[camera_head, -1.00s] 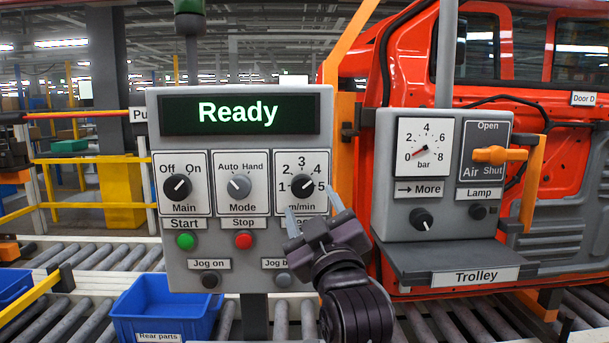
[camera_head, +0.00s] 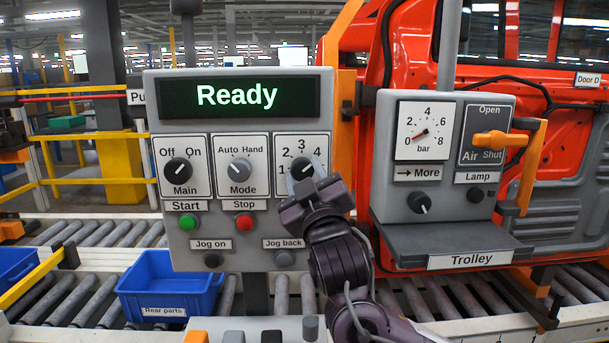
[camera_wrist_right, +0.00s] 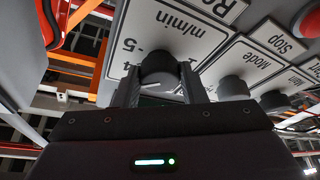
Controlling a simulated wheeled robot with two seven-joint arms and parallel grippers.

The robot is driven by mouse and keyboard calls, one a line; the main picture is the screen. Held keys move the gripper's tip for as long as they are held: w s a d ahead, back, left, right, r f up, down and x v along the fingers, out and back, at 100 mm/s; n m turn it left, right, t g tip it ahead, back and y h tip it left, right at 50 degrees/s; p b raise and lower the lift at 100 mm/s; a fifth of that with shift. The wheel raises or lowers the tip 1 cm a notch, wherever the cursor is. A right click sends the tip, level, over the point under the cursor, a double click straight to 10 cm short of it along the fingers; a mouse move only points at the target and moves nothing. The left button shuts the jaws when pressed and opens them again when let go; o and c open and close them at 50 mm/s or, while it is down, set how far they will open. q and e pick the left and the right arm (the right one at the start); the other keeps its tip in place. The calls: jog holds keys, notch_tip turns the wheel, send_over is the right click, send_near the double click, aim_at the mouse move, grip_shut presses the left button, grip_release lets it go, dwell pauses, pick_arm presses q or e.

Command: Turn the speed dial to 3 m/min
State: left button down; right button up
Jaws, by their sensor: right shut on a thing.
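The speed dial (camera_head: 300,166) is a black knob on the grey control panel (camera_head: 160,240), with a scale marked m/min. It also shows in the right wrist view (camera_wrist_right: 158,66), between the two fingers. My right gripper (camera_head: 304,174) reaches up from below and is shut on the dial. The gripper and its fingers hide much of the dial and the right part of its scale, so I cannot tell which number the pointer marks. The panel display (camera_head: 238,97) reads "Ready". My left gripper is not in view.
The Main (camera_head: 177,170) and Mode (camera_head: 240,171) knobs sit left of the dial. The green Start button (camera_head: 189,223) and red Stop button (camera_head: 244,222) are below them. The air panel (camera_head: 390,150) stands to the right. A blue bin (camera_head: 168,285) rests on the rollers.

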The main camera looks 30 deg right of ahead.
jog(key=shift+c, duration=0.4)
jog(key=shift+r+n+y+p, duration=0.1)
jog(key=shift+n+y+p, duration=0.5)
jog(key=shift+n, duration=0.4)
jog(key=n+y+p, duration=0.1)
jog(key=n+p, duration=0.1)
jog(key=n+y+p, duration=0.1)
jog(key=n+p, duration=0.1)
jog(key=n, duration=0.1)
jog(key=shift+d+r, duration=0.1)
jog(key=shift+r, duration=0.05)
jog(key=n+g+p, duration=0.1)
jog(key=n+p, duration=0.2)
jog(key=shift+n+y, duration=0.4)
jog(key=shift+n+g+p, duration=0.3)
jog(key=shift+n+g, duration=0.1)
jog(key=o, duration=1)
jog(key=shift+s, duration=0.15)
